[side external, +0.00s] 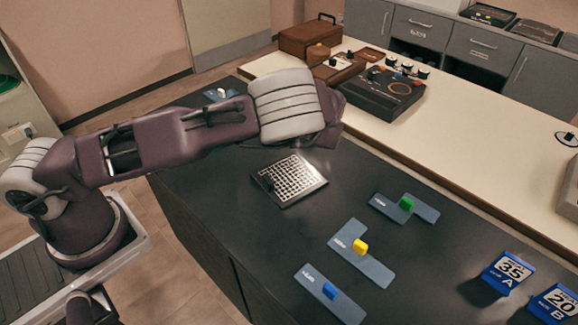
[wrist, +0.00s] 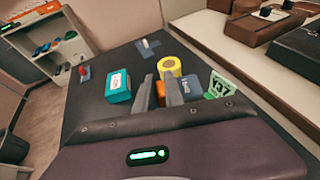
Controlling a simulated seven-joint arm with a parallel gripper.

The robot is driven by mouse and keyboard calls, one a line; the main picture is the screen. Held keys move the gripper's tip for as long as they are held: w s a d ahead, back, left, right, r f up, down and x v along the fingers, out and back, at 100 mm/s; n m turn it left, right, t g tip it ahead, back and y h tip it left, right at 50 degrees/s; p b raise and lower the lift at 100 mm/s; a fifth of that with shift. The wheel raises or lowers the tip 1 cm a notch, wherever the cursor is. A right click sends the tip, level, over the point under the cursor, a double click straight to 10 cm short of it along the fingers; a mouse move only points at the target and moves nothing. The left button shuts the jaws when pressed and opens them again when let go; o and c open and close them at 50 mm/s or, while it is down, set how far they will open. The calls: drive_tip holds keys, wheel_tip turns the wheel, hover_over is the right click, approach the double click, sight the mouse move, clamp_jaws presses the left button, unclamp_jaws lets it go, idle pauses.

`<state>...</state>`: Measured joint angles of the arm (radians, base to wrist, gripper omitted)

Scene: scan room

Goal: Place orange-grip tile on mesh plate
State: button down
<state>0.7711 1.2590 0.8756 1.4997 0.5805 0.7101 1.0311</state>
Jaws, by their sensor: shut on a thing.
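The mesh plate (side external: 292,180) is a silver perforated square on the dark bench, below and in front of my wrist in the side view. A small dark piece shows at its left edge. My gripper (wrist: 160,88) is shut on the orange grip (wrist: 160,95) of the tile, a small orange part between the fingers in the wrist view. A slate-blue piece with white marks (wrist: 194,88) shows right of the fingers; I cannot tell whether it belongs to this tile. In the side view, my wrist hides the fingers and the tile. The mesh plate is not visible in the wrist view.
Tiles with green (side external: 406,203), yellow (side external: 360,246) and blue (side external: 329,291) grips lie at the bench's near right, beside blue number blocks (side external: 508,273). The wrist view shows a teal box (wrist: 118,86), a yellow roll (wrist: 170,68) and a green card (wrist: 221,86) close around the fingers.

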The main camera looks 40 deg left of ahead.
drive_tip(key=m, duration=0.1)
hover_over(292, 169)
drive_tip(key=shift+t, duration=0.5)
wheel_tip(292, 169, down, 10)
drive_tip(key=shift+f, duration=0.1)
drive_tip(key=c, duration=1.4)
unclamp_jaws()
drive_tip(key=shift+c, duration=0.2)
